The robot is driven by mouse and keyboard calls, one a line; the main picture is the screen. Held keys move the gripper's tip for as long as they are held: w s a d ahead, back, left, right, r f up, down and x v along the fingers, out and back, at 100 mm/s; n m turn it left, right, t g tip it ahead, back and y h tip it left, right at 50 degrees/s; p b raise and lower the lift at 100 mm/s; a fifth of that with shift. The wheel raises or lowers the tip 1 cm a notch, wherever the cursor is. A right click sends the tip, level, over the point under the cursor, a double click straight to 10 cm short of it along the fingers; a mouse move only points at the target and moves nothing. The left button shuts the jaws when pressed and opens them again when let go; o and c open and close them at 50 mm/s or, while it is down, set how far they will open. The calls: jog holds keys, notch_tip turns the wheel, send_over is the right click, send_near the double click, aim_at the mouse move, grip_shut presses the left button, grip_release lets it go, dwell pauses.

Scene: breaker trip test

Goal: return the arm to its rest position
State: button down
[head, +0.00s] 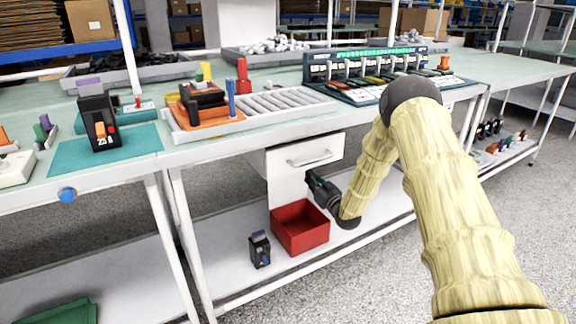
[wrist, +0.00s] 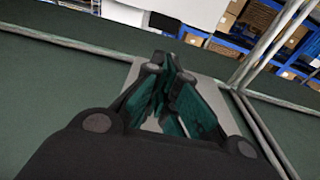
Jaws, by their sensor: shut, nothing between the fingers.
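My arm (head: 455,215) reaches in from the right of the head view and bends down at the elbow, in front of the bench. My gripper (head: 314,179) is below the bench top, by the white drawer cabinet (head: 285,172) and above the red bin (head: 300,232) in the picture. In the wrist view my gripper (wrist: 172,68) shows dark green fingers close together and nothing held between them. I cannot tell whether it touches the cabinet.
A black breaker (head: 260,250) stands on the lower shelf beside the red bin. On the bench are another breaker (head: 98,122) on a teal mat, an orange fixture (head: 205,112) in a white tray, and a breaker panel (head: 365,70).

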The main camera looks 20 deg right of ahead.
jog(key=s+a+f+m+g+h, duration=0.1)
jog(key=s+a+f+g, duration=0.3)
jog(key=s+a+f, duration=0.45)
jog(key=s+a+f+m+g, duration=0.1)
jog(key=s+a+f+g, duration=0.4)
jog(key=s+f, duration=0.7)
jog(key=s+a+f+g, duration=0.2)
jog(key=s+a+f, duration=0.15)
jog(key=s, duration=0.55)
jog(key=s+a+f+g, duration=0.2)
jog(key=s+a+f, duration=0.15)
jog(key=s, duration=0.65)
jog(key=s+a+f+g, duration=0.2)
jog(key=s+f+g, duration=0.15)
jog(key=s, duration=0.55)
jog(key=s+a+r+g+h, duration=0.1)
jog(key=s+r+g, duration=0.15)
jog(key=s, duration=1.15)
notch_tip(320, 180, up, 28)
jog(key=p, duration=2.9)
jog(key=shift+w+a+f, duration=0.2)
jog(key=shift+w+f, duration=0.05)
jog(key=shift+w, duration=0.1)
jog(key=shift+d, duration=0.1)
